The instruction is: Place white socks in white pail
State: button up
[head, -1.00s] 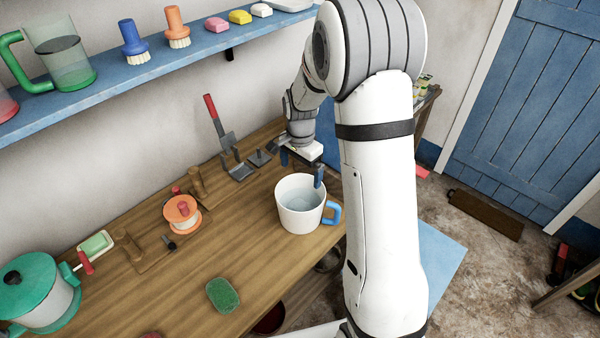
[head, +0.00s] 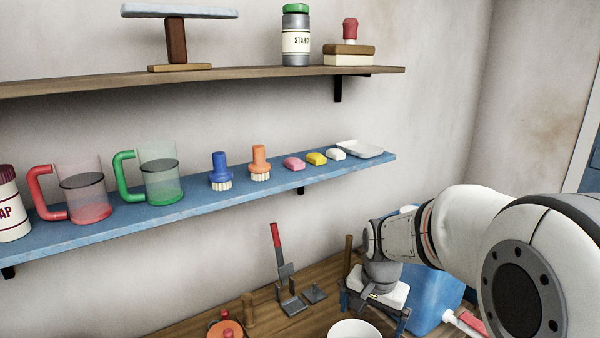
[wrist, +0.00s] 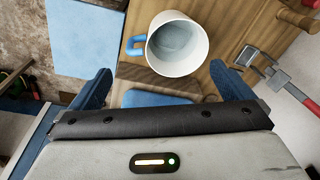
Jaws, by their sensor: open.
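I see no white socks in any view. A white vessel (wrist: 178,46) with a blue side handle (wrist: 136,45) stands upright on the wooden bench, with pale blue-grey showing inside; I cannot tell whether it is the white pail. Only its rim (head: 355,330) shows at the bottom of the head view. My gripper (head: 374,310) is open and empty, just beyond the vessel in the head view. In the wrist view its two blue fingers (wrist: 160,72) are spread wide, with the vessel ahead of them and not between them.
A red-handled metal tool (head: 283,270) and an orange-topped item (head: 226,330) are on the bench. A blue container (head: 430,295) is behind my gripper. A blue shelf (head: 110,230) holds brushes, soaps and jugs above.

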jog(key=s+r+n+t+b, duration=0.2)
jog(key=s+n, duration=0.4)
jog(key=s, duration=1)
jog(key=shift+r+n, duration=0.4)
jog(key=shift+r, duration=0.3)
